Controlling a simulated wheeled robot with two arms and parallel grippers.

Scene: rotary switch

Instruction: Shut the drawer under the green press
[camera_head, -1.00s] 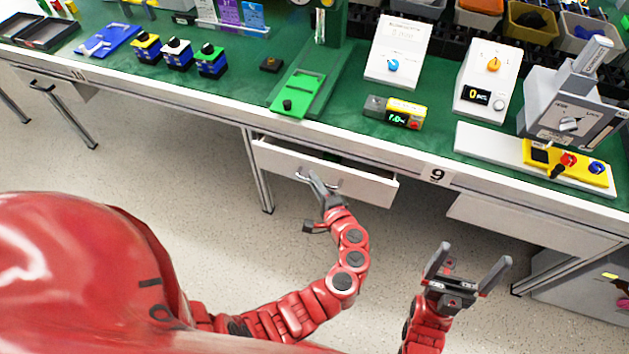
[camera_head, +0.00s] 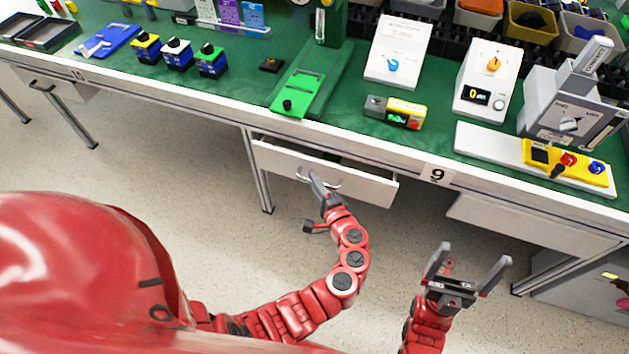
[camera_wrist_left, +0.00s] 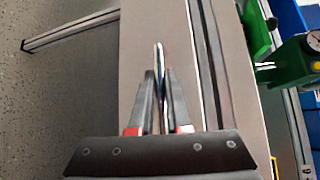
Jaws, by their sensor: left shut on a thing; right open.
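The white drawer (camera_head: 365,186) hangs under the bench below the green press (camera_head: 302,88), and it is partly open, with a dark gap behind its front panel. Its curved metal handle (camera_head: 334,185) is on the front. My left gripper (camera_head: 316,181) is at the handle. In the left wrist view the fingers of my left gripper (camera_wrist_left: 162,95) are shut on the handle bar (camera_wrist_left: 159,62), beside the drawer front (camera_wrist_left: 135,55). My right gripper (camera_head: 469,262) is open and empty, away from the bench, to the right of my left arm.
The bench front edge (camera_head: 225,108) runs above the drawer. A bench leg (camera_head: 259,172) stands left of the drawer. Another closed-looking drawer (camera_head: 530,226) is at the right. A grey cabinet (camera_head: 580,285) stands at lower right. Floor in front is clear.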

